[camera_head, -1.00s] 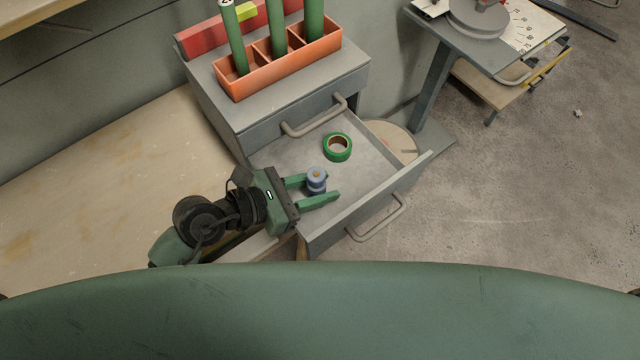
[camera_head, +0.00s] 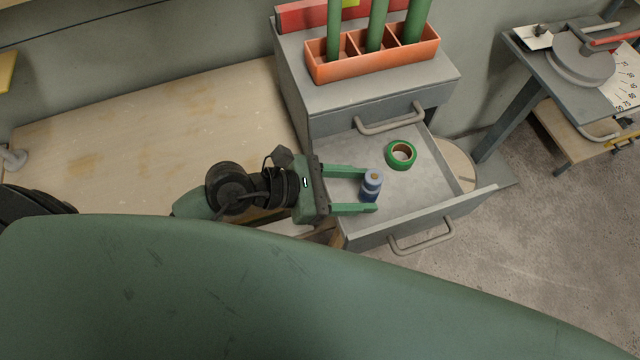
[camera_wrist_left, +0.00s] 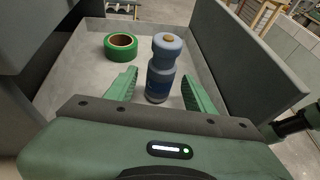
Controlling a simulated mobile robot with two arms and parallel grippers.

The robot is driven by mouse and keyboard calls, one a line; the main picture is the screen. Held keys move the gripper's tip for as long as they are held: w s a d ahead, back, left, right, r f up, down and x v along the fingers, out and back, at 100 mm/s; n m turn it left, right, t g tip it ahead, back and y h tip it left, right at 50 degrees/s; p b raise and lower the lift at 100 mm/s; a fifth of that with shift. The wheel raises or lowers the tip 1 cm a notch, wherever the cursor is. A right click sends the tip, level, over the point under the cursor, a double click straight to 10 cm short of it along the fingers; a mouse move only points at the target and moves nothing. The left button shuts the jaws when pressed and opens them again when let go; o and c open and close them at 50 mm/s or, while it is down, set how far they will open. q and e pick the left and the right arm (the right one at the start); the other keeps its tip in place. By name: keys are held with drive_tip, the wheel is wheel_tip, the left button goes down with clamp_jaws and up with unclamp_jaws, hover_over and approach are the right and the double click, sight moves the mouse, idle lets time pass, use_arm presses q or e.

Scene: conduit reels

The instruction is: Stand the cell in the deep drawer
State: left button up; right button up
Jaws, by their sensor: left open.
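The cell (camera_head: 371,186), a small blue cylinder with a paler top and a tan end, stands upright in the open deep drawer (camera_head: 426,196). In the left wrist view the cell (camera_wrist_left: 162,70) rises just beyond and between my fingertips. My left gripper (camera_head: 370,190) is open, its green fingers on either side of the cell. In the left wrist view a gap shows between the cell and my fingers (camera_wrist_left: 160,88). My right gripper is not in view.
A green tape roll (camera_head: 401,155) lies in the drawer behind the cell. An orange divided tray (camera_head: 372,55) with green tubes sits on the cabinet top. A grey side table (camera_head: 560,75) stands at right.

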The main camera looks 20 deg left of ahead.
use_arm(q)
drive_tip(key=b+v, duration=0.1)
drive_tip(key=v, duration=0.7)
drive_tip(key=shift+s+a, duration=0.2)
drive_tip(key=shift+a, duration=0.05)
drive_tip(key=shift+r, duration=0.1)
